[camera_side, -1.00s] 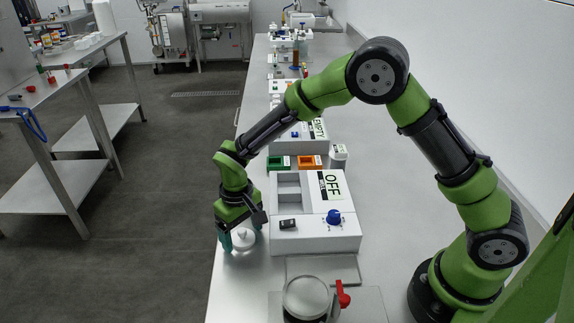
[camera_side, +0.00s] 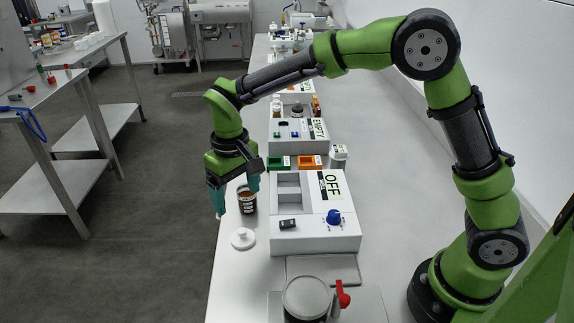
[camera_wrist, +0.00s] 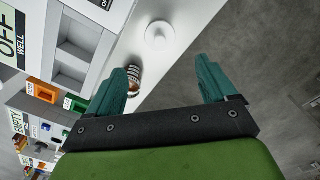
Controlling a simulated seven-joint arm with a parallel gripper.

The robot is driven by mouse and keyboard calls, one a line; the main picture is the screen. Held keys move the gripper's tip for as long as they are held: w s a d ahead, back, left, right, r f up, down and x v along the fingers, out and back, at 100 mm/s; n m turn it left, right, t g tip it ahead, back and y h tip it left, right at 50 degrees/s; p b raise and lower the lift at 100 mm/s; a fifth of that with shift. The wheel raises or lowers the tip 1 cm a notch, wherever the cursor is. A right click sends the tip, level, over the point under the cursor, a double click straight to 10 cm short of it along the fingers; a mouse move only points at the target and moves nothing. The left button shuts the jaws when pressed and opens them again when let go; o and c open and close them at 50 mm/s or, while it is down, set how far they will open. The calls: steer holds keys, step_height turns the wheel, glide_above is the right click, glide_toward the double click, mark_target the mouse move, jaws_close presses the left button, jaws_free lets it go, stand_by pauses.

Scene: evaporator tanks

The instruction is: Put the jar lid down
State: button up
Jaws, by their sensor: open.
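The white jar lid (camera_side: 243,239) lies knob up on the bench top, left of the OFF unit and near the bench's left edge. It also shows in the wrist view (camera_wrist: 159,36), flat on the bench beyond my fingertips. My gripper (camera_side: 232,199) is open and empty, raised above the bench edge behind the lid, its teal fingers apart. In the wrist view the fingers (camera_wrist: 166,78) are spread wide with nothing between them. A jar with brown contents and a dark label (camera_side: 247,201) stands open behind the lid; it is partly hidden by my left finger in the wrist view (camera_wrist: 135,75).
The white OFF unit (camera_side: 315,222) with a blue knob and two wells stands right of the lid. Green (camera_side: 279,162) and orange (camera_side: 311,162) blocks sit behind it. A round-topped device (camera_side: 307,298) with a red handle is in front. Floor drops away left of the bench.

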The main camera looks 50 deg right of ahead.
steer(key=s+d+r+m+t, duration=0.1)
steer(key=s+d+r+t, duration=0.1)
steer(key=s+d+r, duration=0.2)
steer(key=s+d+r+m+t+y, duration=0.1)
steer(key=s+d+r, duration=0.3)
steer(key=s, duration=0.5)
steer(key=s+d+r+m+t+y, duration=0.1)
steer(key=s+d+r+m+t, duration=0.1)
steer(key=s+d+r+t, duration=0.2)
steer(key=shift+s+d, duration=0.4)
steer(key=shift+s, duration=0.85)
steer(key=shift+r, duration=0.1)
